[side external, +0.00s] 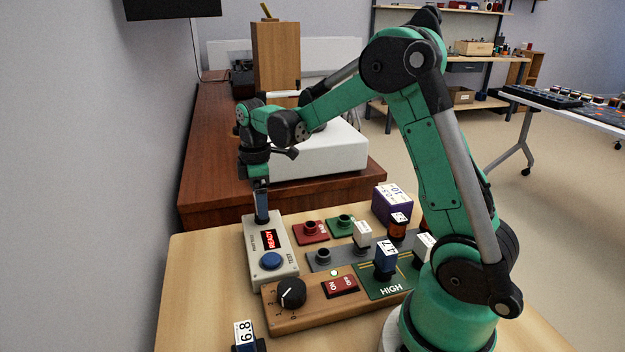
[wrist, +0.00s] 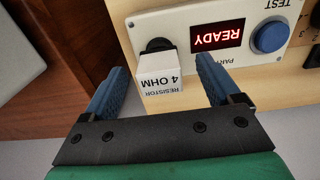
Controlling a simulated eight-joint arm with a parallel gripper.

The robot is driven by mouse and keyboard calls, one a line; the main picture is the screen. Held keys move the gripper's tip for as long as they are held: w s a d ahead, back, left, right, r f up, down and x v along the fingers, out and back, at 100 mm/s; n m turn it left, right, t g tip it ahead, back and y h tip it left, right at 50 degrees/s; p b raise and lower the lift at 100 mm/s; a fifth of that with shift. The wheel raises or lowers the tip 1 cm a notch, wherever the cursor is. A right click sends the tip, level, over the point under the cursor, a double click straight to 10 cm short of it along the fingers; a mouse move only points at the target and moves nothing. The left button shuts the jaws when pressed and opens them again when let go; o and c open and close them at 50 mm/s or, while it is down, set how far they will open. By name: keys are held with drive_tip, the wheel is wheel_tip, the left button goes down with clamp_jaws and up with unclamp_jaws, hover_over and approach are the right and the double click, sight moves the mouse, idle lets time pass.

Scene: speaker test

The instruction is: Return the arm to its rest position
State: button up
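The tester has a red READY display (wrist: 217,35) and a blue button (wrist: 270,37). In the wrist view a white block marked RESISTOR 4 OHM (wrist: 160,72) stands at a black socket on the tester. My gripper (wrist: 163,78) is open there, its blue fingers on either side of the block, with visible gaps. The block is not visible in the side view.
A wooden panel with a dial (side external: 291,292), a red switch (side external: 341,286) and a green HIGH pad (side external: 392,289) lies beside the tester. Several labelled blocks and a purple box (side external: 392,203) stand nearby. A white case (side external: 325,153) sits on the desk behind.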

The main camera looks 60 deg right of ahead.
drive_tip(key=shift+r, duration=0.1)
drive_tip(key=shift+r, duration=3.7)
drive_tip(key=shift+a, duration=0.1)
